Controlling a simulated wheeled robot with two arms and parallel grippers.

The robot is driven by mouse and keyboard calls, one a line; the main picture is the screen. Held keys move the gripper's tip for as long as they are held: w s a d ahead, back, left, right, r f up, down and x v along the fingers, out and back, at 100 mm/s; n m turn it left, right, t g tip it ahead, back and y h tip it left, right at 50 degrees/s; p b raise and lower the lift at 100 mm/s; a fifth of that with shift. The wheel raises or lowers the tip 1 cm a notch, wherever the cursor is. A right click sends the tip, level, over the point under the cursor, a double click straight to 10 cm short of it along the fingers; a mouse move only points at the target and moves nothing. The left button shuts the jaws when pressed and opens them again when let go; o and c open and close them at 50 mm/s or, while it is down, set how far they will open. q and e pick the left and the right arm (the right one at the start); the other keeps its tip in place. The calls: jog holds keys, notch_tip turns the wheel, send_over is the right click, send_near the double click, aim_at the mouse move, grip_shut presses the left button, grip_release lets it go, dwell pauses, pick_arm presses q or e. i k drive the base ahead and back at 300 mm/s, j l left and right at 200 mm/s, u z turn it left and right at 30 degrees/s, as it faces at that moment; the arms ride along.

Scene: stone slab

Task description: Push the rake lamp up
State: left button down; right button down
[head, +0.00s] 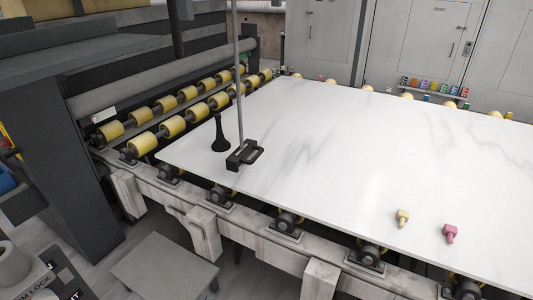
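A white, grey-veined stone slab (330,150) lies flat across the roller bed. A thin grey upright rod (239,75) comes down from the top of the view to a black block with a loop-like handle (245,154), low over the slab's left part. This may be the rake lamp, but no label or lit part shows. A black flared piece with a narrow neck (220,136) stands just left of it. I cannot tell whether the block touches the slab. Neither of my grippers is in view.
Yellow rollers (171,127) and a dark machine frame (100,180) stand at the left. A yellowish peg (403,217) and a pink peg (450,233) are on the slab's near right part. A grey step (165,270) stands in front. Grey cabinets (420,45) line the back.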

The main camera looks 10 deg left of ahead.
aim_at(238, 160)
jog(key=i, duration=0.6)
jog(key=i+l, duration=0.15)
jog(key=i, duration=0.35)
